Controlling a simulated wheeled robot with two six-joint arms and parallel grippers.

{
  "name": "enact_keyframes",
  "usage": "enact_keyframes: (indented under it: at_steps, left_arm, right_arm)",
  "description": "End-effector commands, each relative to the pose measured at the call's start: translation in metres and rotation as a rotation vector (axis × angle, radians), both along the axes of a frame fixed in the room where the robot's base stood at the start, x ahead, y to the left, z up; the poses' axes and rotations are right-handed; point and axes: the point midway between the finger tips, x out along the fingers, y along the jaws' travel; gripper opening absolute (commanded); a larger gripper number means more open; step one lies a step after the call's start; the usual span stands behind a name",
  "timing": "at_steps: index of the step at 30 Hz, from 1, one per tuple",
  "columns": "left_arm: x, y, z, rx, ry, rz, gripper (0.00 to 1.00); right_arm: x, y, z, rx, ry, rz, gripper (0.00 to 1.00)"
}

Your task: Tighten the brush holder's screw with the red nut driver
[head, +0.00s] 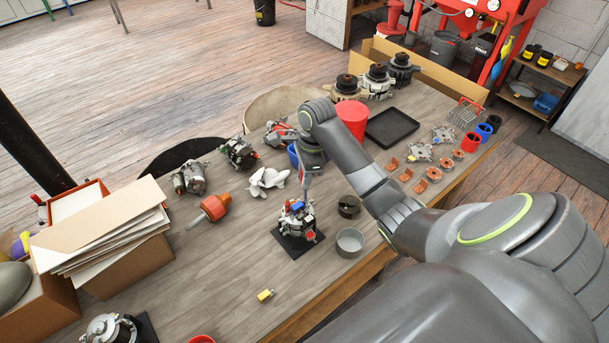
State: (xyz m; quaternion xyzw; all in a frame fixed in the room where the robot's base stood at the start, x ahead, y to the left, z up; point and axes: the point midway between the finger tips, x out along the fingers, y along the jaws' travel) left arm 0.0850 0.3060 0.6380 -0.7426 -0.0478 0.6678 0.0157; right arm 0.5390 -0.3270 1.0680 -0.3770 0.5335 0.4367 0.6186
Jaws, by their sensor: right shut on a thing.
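My right gripper (304,178) points down above the alternator and is shut on the red nut driver (301,174), of which only a sliver of red shows. The driver's lower end is too small to make out, so I cannot tell if it touches the screw. The alternator (297,219) stands on a black mat (290,246), with a small blue part (297,206) on top, which looks like the brush holder. The screw cannot be made out. My left gripper is not in view.
A yellow block (265,295) lies in front. A red bin (353,118) stands behind.

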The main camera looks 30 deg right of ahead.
Motion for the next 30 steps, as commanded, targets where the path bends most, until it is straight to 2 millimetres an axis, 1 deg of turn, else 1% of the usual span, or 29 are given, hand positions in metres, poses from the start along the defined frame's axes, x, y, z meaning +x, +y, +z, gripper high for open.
enact_keyframes:
  at_steps: [15, 18, 22, 30]
  left_arm:
    - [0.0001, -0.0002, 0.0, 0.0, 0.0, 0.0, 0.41]
    - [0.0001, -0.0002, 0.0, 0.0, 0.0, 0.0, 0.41]
    - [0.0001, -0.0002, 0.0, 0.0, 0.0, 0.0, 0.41]
    - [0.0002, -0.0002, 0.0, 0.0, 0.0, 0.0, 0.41]
  right_arm:
    - [0.0015, -0.0002, 0.0, 0.0, -0.001, -0.59, 0.03]
    - [0.0017, -0.0004, 0.0, 0.0, 0.0, -0.674, 0.03]
    - [0.0018, -0.0004, -0.0001, 0.0, 0.0, -0.718, 0.03]
    - [0.0017, -0.0005, 0.0003, 0.0, 0.0, -0.718, 0.03]
